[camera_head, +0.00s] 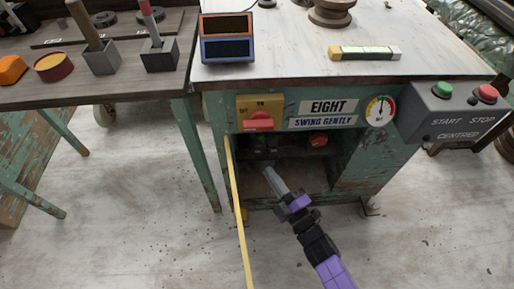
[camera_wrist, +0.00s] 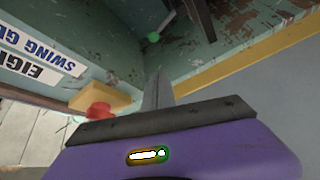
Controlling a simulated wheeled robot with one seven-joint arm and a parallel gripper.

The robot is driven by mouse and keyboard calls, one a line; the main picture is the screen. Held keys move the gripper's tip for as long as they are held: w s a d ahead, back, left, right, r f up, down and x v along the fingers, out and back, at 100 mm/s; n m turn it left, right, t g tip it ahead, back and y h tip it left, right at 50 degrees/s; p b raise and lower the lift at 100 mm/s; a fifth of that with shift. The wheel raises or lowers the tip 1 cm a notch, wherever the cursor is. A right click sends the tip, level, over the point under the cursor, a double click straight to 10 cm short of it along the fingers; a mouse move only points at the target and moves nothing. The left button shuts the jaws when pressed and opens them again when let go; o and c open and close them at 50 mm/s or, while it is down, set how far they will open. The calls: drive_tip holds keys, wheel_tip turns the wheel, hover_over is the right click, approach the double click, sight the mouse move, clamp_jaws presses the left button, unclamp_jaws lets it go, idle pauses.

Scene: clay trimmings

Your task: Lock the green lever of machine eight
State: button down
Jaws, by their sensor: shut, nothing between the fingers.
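Machine eight is a worn green cabinet with an "EIGHT" label (camera_head: 328,107) above a dark open recess. A small green ball (camera_wrist: 153,37) shows inside the cabinet in the wrist view; it looks like the green lever's knob, but its shaft and setting are unclear. I cannot make the lever out in the head view. My gripper (camera_head: 268,171) is shut and empty at the mouth of the recess. In the wrist view its fingertips (camera_wrist: 158,80) point into the cabinet, apart from the ball.
A narrow yellow-edged panel (camera_head: 238,210), apparently an open door seen edge-on, stands left of my gripper. A yellow switch plate with a red handle (camera_head: 258,121) is above the recess. A red knob (camera_head: 318,139) is at its upper right. A start-stop box (camera_head: 455,112) juts out right.

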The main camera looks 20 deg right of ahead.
drive_tip(key=shift+s+a+f+n+y, duration=0.2)
drive_tip(key=shift+s+a+n+y, duration=0.15)
drive_tip(key=shift+n, duration=0.55)
drive_tip(key=shift+w, duration=0.1)
drive_tip(key=w+d+b, duration=0.1)
drive_tip(key=w+b, duration=0.1)
drive_tip(key=w, duration=0.9)
drive_tip(key=shift+w+d+r, duration=0.2)
drive_tip(key=shift+d+r, duration=0.1)
